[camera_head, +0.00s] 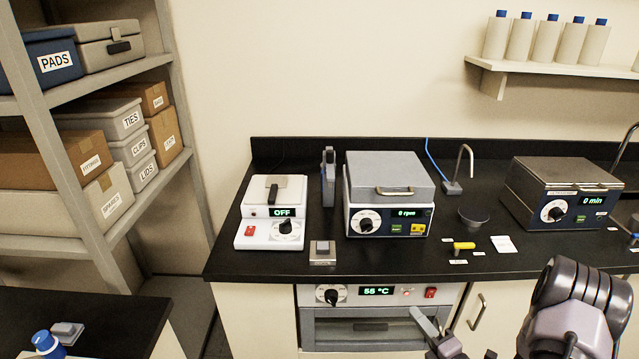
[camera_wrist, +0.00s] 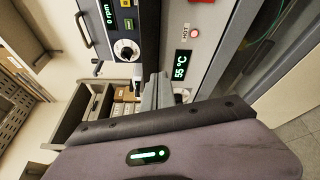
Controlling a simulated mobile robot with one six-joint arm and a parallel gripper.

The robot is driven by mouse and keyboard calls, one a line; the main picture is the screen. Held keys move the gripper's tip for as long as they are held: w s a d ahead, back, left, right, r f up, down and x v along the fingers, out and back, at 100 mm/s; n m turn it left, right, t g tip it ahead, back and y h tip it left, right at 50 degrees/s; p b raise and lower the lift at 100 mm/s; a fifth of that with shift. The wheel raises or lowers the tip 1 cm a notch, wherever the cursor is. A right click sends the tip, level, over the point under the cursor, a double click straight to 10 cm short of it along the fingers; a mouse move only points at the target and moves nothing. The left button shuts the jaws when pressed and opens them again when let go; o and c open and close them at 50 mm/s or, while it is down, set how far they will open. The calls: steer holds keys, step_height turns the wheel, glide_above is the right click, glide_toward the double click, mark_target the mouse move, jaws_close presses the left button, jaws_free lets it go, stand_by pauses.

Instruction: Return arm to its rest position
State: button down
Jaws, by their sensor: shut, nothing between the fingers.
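My gripper (camera_head: 415,312) shows at the bottom of the head view, its grey fingers in front of the oven's (camera_head: 375,330) front panel and door. In the wrist view my gripper (camera_wrist: 155,80) has its fingers together, with nothing seen between them. Beyond the fingertips in that view are the oven's "55 °C" display (camera_wrist: 181,66) and the spinner's knob (camera_wrist: 126,50). My arm's dark, ribbed joint fills the lower right of the head view. Much of the gripper's body is below the head view's edge.
A hotplate reading OFF (camera_head: 272,225), a grey-lidded spinner at 0 rpm (camera_head: 388,200) and a bath at 0 min (camera_head: 565,195) stand on the black counter (camera_head: 340,255). A shelf unit (camera_head: 175,95) with labelled boxes is at left. Floor shows at right in the wrist view.

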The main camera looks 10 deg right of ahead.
steer(key=s+a+r+n+g+y, duration=0.2)
steer(key=a+r+n+g+y, duration=0.3)
steer(key=a+r+n, duration=0.45)
steer(key=s+a+r+n+g+y, duration=0.2)
steer(key=a+r+n+g+y, duration=0.4)
steer(key=a+n, duration=0.6)
steer(key=s+a+r+n+g+h, duration=0.2)
steer(key=s+a+r+n+h, duration=0.15)
steer(key=s+n, duration=0.35)
steer(key=s+a+r+n+g+h, duration=0.25)
steer(key=s+n+h, duration=0.25)
steer(key=s+n, duration=0.3)
steer(key=s+d+r+n+t+h, duration=0.2)
steer(key=d+r+n+t+h, duration=0.1)
steer(key=n, duration=0.5)
steer(key=shift+d+r+t+h, duration=0.3)
steer(key=shift+d+t+h, duration=0.25)
steer(key=shift+d, duration=0.15)
